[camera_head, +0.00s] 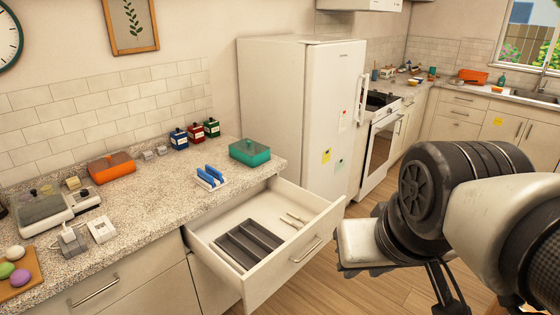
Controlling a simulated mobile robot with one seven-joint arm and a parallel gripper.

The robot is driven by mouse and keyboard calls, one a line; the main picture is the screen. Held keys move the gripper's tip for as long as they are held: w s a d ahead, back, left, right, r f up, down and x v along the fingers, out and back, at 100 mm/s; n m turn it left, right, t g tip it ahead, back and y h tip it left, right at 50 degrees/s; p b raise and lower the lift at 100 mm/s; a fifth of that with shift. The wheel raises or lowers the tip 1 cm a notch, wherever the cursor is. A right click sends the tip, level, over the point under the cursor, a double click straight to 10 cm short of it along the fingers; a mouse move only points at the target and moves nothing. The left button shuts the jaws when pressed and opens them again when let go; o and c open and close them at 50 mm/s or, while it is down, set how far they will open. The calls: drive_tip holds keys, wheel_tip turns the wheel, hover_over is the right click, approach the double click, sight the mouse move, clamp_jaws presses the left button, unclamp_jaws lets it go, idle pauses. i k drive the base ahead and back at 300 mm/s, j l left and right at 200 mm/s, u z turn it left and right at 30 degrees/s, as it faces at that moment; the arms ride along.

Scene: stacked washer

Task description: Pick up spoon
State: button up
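An open drawer (262,286) extends from the counter and holds a grey divided tray (232,252). Two small, thin light-coloured utensils (294,220) lie on the drawer floor to the right of the tray. One may be the spoon, but they are too small to tell apart. My arm comes in from the right, over the floor and to the right of the drawer. My gripper (447,290) is at its lower end, partly hidden and cut by the bottom edge. It is apart from the utensils, and its opening cannot be made out.
The counter (150,205) above holds a blue-and-white rack (210,177), a teal box (250,152), an orange box (111,167) and several jars. A white fridge (300,100) stands behind the drawer. Wood floor (375,295) is free right of the drawer front.

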sight(289, 212)
drive_tip(key=z, duration=0.75)
drive_tip(key=i+z, duration=0.2)
drive_tip(key=i, duration=1.05)
drive_tip(key=i+l+u, duration=0.1)
drive_tip(key=i, duration=1.1)
drive_tip(key=u, duration=1.3)
